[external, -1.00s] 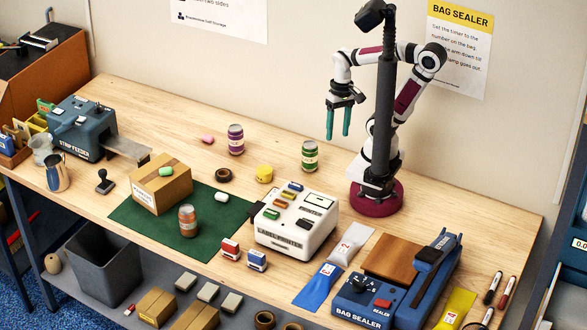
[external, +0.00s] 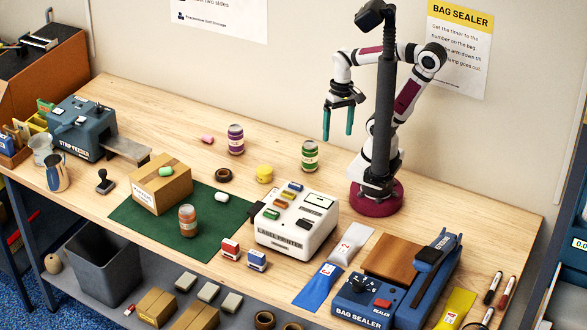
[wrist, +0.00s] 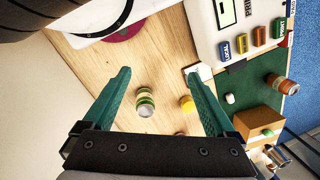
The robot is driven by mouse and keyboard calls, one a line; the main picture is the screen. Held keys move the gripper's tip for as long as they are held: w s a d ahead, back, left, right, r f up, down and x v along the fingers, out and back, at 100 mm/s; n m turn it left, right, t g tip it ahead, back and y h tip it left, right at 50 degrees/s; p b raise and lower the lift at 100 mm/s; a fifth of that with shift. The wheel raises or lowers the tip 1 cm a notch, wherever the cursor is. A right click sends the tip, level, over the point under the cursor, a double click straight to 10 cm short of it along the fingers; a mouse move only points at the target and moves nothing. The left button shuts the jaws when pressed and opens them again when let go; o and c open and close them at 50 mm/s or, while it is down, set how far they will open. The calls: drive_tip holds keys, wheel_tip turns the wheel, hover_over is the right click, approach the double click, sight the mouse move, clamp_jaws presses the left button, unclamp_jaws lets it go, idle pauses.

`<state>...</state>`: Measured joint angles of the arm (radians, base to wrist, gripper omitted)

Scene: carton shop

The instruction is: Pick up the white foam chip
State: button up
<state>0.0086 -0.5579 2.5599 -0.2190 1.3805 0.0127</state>
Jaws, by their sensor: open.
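The white foam chip (external: 221,197) lies on the green mat (external: 133,226), just right of the cardboard box (external: 150,188). In the wrist view the chip (wrist: 230,98) shows small, beyond the right finger. My gripper (external: 339,122) hangs high above the back of the table, pointing down, far to the right of the chip. Its two teal fingers are apart with nothing between them; they also show in the wrist view (wrist: 160,82).
A green chip (external: 166,171) sits on the box, and a pink one (external: 207,139) lies behind. An orange jar (external: 187,221) and the label printer (external: 296,222) flank the white chip.

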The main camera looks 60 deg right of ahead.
drive_tip(key=w+a+r+m+g+y, duration=0.1)
drive_tip(key=w+a+m+g+y, duration=0.15)
drive_tip(key=w, duration=0.65)
drive_tip(key=w+a+f+m+y, duration=0.1)
drive_tip(key=w+f+m+y, duration=0.25)
drive_tip(key=w, duration=0.45)
drive_tip(key=w+a+f+m+y, duration=0.1)
drive_tip(key=w+f+m+y, duration=0.1)
drive_tip(key=w+f, duration=0.45)
drive_tip(key=m+t+y, duration=0.1)
drive_tip(key=m+y, duration=0.2)
drive_tip(key=y, duration=0.1)
approach(222, 197)
drive_tip(key=x, duration=0.7)
drive_tip(key=shift+w+f, duration=0.3)
drive_tip(key=shift+f, duration=0.1)
drive_tip(key=c, duration=1.4)
